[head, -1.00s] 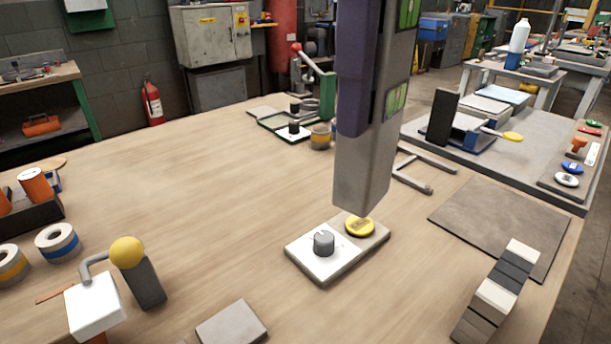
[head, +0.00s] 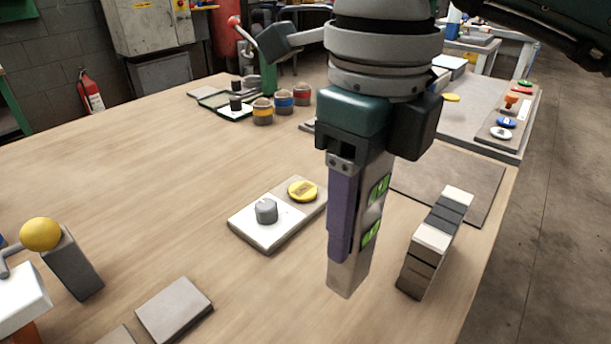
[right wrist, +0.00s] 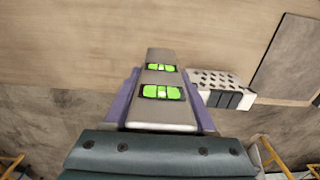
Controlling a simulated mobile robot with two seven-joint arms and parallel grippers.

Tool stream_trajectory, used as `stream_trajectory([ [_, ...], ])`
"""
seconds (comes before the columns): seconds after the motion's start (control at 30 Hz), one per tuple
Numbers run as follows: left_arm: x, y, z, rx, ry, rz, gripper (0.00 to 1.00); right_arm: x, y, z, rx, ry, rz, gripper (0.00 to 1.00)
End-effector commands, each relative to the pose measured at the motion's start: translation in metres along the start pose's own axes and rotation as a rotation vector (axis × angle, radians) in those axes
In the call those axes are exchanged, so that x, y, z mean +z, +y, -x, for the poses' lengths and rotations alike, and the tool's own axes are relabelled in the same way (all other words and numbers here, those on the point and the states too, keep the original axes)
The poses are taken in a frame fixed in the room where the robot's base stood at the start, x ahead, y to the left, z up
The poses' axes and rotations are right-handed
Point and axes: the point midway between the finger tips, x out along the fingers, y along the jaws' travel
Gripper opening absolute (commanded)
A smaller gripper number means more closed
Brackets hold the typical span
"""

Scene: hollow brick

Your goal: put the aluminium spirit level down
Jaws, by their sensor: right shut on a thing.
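The aluminium spirit level (head: 352,275) is a grey bar with bright green vials. It hangs almost upright, its lower end over the front right of the wooden table. My right gripper (head: 345,240) is shut on it, with purple fingers along its sides. In the right wrist view the level (right wrist: 160,107) sits between the two purple fingers of the gripper (right wrist: 160,95), pointing away from the camera. I cannot tell the exact gap between its lower end and the table. My left gripper is not in view.
The hollow brick (head: 436,238), striped light and dark, stands just right of the level. A dark mat (head: 455,190) lies behind it. A plate with a grey knob and yellow button (head: 270,240) lies to the left. A flat grey tile (head: 175,308) lies front left. Bare wood lies between.

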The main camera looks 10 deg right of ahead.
Motion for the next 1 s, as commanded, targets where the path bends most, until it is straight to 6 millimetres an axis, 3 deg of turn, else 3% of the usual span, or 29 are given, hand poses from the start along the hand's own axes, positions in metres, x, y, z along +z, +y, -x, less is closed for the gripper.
stream_trajectory([
  [0.17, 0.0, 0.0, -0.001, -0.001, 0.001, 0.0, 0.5, 0.0, 0.0, -0.013, 0.001, 0.0, 0.0, 0.0],
  [0.4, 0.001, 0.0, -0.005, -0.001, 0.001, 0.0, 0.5, 0.0, 0.001, -0.048, 0.002, 0.0, 0.0, 0.0],
  [0.77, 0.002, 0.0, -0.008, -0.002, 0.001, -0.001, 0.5, 0.001, 0.0, -0.053, -0.001, -0.002, 0.001, 0.0],
  [0.8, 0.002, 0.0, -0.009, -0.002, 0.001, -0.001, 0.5, 0.0, 0.0, -0.054, 0.0, -0.001, 0.001, 0.57],
  [1.0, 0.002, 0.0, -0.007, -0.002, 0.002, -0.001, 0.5, 0.0, 0.0, -0.053, 0.0, -0.001, 0.001, 0.8],
])
